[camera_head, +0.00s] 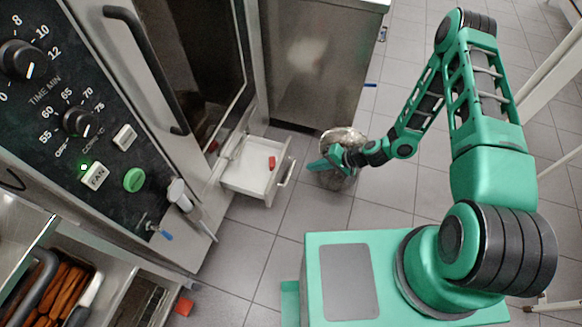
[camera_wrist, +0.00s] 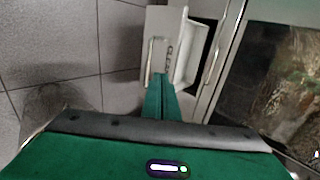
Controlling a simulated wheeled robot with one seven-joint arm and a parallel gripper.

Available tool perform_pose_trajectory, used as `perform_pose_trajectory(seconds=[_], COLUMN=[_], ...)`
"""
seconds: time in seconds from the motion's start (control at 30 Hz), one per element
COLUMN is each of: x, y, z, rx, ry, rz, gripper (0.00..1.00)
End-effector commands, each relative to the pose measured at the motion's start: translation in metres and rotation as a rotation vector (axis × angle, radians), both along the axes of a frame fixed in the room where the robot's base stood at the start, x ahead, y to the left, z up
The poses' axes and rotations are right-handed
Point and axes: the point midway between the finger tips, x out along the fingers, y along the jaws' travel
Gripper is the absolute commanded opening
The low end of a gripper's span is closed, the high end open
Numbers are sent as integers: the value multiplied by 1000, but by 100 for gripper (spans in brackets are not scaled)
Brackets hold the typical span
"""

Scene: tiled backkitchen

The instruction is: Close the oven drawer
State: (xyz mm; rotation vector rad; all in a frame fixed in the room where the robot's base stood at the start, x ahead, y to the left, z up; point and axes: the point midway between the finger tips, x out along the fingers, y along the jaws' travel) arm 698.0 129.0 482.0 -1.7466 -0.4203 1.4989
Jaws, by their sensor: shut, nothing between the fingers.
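The oven drawer (camera_head: 245,181) is white and sits low under the oven. It is pulled out, with a small red item (camera_head: 271,163) lying inside. Its front has a pale bar handle (camera_head: 287,171). My gripper (camera_head: 312,165) is to the right of the drawer front, with a small gap seen in the head view. In the wrist view the drawer front (camera_wrist: 160,24) and its handle (camera_wrist: 150,60) are just ahead of my gripper (camera_wrist: 160,78). The fingers are together and hold nothing. I cannot tell whether the tips touch the front.
The oven's glass door (camera_head: 190,75) and control panel (camera_head: 75,110) stand above the drawer. A shiny rounded metal object (camera_head: 345,140) is behind my gripper. A steel cabinet (camera_head: 312,65) is at the back. A red block (camera_head: 184,306) lies lower left. Tiled floor (camera_head: 330,205) is clear before the drawer.

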Motion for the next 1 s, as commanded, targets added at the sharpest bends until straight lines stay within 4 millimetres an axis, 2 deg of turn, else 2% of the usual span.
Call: perform_pose_trajectory(seconds=[0.17,0.63,0.8,1.0], x=[3,24,33,38], y=[13,72,93,105], z=[-12,-70,-67,-67], rx=[3,2,1,3], ry=[0,-1,-2,-1], rz=[1,3,1,0], gripper=[0,0,0,0])
